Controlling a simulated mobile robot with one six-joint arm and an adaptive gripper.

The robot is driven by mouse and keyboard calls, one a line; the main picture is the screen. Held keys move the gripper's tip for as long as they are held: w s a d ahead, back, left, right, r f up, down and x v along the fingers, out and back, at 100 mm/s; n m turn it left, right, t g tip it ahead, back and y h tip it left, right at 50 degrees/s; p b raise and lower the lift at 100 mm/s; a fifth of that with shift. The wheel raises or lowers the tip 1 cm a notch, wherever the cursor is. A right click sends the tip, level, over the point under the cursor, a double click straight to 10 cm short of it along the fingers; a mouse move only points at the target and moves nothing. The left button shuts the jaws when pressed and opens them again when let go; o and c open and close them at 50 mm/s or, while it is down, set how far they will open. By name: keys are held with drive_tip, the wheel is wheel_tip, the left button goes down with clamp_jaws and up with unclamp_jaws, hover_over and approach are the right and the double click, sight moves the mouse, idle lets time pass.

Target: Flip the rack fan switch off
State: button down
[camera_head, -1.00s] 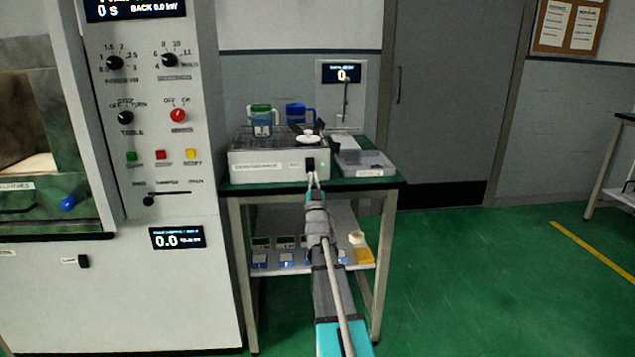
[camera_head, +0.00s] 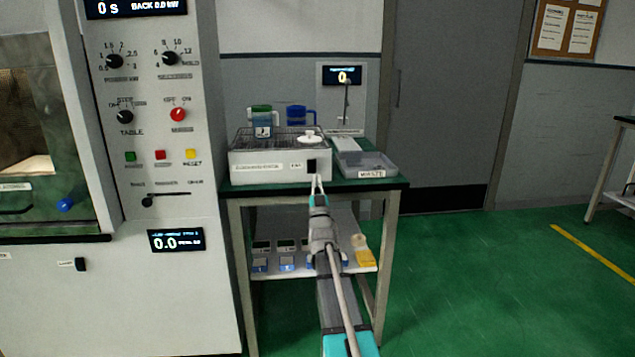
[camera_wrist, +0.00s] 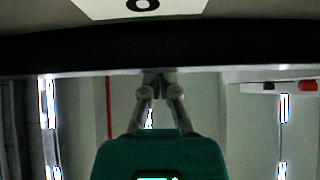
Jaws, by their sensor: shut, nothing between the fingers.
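The rack fan unit is a pale box (camera_head: 240,168) with a wire rack on top, standing on the green-topped table. Its black switch (camera_head: 312,166) is at the right end of the front face, beside a small label. No lit lamp shows beside it. My gripper (camera_head: 317,177) is shut and empty, its tips just below and slightly right of the switch. I cannot tell whether they touch the box. In the wrist view my gripper (camera_wrist: 157,78) has its fingertips together under a dark band; the switch is not recognisable there.
A grey tray (camera_head: 367,165) lies to the right. The tall control cabinet (camera_head: 200,225) stands close on the left. Green floor is free to the right.

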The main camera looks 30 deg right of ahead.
drive_tip(key=b+v, duration=0.9)
drive_tip(key=v, duration=0.3)
drive_tip(key=shift+w+d+f, duration=0.2)
drive_tip(key=shift+d+f, duration=0.2)
drive_tip(key=shift+a, duration=0.1)
idle(0.4)
